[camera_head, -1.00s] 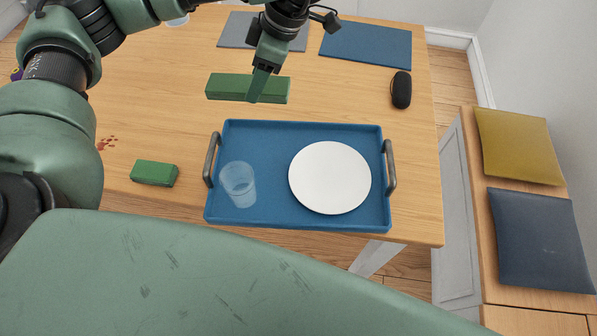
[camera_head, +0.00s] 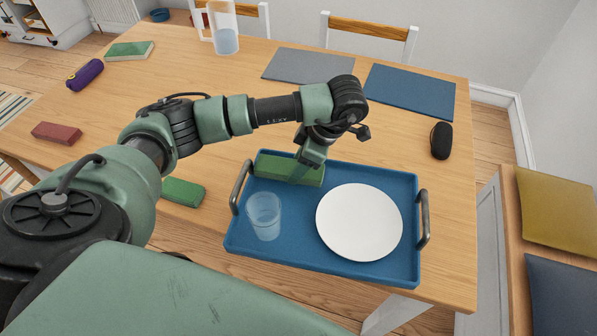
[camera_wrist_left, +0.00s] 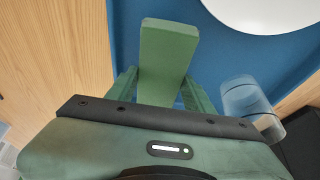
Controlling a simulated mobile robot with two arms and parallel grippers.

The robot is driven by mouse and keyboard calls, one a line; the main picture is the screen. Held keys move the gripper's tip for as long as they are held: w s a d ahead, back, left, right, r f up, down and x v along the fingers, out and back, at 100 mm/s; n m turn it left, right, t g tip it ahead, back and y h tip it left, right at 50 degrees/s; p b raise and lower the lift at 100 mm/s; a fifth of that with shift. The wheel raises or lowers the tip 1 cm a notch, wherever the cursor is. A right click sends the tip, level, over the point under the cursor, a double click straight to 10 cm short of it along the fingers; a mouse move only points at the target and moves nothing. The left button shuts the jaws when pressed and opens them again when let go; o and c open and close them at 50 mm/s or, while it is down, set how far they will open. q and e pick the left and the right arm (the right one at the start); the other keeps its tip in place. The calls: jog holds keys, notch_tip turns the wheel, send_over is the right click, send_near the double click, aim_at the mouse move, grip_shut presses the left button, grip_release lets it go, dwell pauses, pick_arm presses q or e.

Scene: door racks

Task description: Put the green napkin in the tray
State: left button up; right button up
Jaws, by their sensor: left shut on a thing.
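The green napkin (camera_head: 272,167), a long folded bar, is over the back left part of the blue tray (camera_head: 395,268). My left gripper (camera_head: 306,168) comes down from above and is shut on it. In the left wrist view the napkin (camera_wrist_left: 167,50) sticks out between the two fingers (camera_wrist_left: 160,88), with the blue tray floor (camera_wrist_left: 218,55) behind it. I cannot tell whether the napkin touches the tray floor. My right gripper is not in view.
The tray holds a clear cup (camera_head: 264,216) at left and a white plate (camera_head: 359,222) at right. A smaller green block (camera_head: 183,192) lies left of the tray. A black case (camera_head: 441,141) lies behind its right end. A jug (camera_head: 224,30) stands far back.

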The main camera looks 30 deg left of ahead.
pick_arm(q)
notch_tip(320, 180, down, 3)
jog(key=shift+r, duration=0.15)
jog(key=o, duration=1.3)
jog(key=shift+o, duration=0.2)
jog(key=p+v, duration=0.1)
jog(key=v, duration=1.1)
